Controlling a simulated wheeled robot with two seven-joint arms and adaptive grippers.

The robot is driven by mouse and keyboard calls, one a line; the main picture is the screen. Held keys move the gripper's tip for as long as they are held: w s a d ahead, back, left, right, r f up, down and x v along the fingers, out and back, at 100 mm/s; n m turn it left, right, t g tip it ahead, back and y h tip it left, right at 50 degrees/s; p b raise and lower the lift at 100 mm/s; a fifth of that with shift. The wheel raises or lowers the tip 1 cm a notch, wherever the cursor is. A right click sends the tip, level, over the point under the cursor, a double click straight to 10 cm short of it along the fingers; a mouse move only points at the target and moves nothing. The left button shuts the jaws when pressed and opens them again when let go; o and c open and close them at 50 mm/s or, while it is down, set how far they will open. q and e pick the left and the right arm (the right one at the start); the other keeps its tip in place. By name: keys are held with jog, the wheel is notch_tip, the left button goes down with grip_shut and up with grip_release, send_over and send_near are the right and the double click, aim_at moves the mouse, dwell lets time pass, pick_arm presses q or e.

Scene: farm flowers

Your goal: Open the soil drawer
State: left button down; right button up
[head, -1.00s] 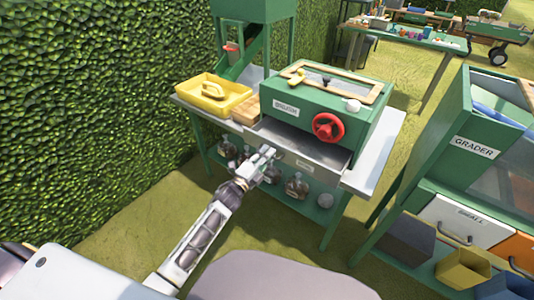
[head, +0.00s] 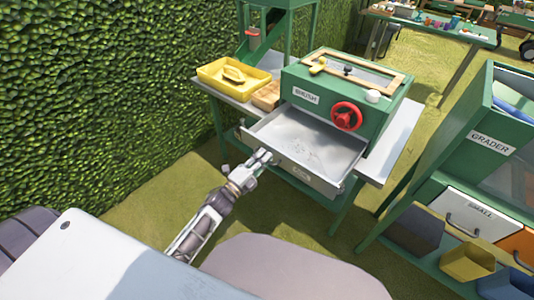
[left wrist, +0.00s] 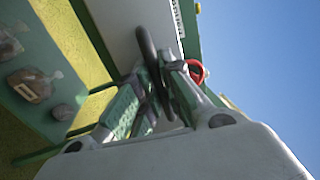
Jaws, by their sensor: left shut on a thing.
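The soil drawer (head: 307,137) is a grey metal tray pulled well out of the front of the green machine (head: 345,95). Its inside shows and looks empty. My left gripper (head: 264,157) is at the left part of the drawer's front. In the left wrist view, my left gripper (left wrist: 158,98) is shut on the dark curved drawer handle (left wrist: 152,70), which passes between its fingers. The drawer front shows pale behind it. My right gripper is in neither view.
A red handwheel (head: 346,116) is on the machine's front. A yellow tray (head: 232,78) and a wooden block (head: 267,96) are left of it. The green grader (head: 485,150) stands at right, with bins below. A hedge (head: 100,90) borders the left. Grass lies between.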

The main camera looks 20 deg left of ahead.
pick_arm(q)
jog(key=shift+s, duration=0.15)
jog(key=c, duration=1.8)
grip_release()
jog(key=shift+a, duration=0.1)
jog(key=shift+s, duration=0.1)
jog(key=shift+v, duration=5.9)
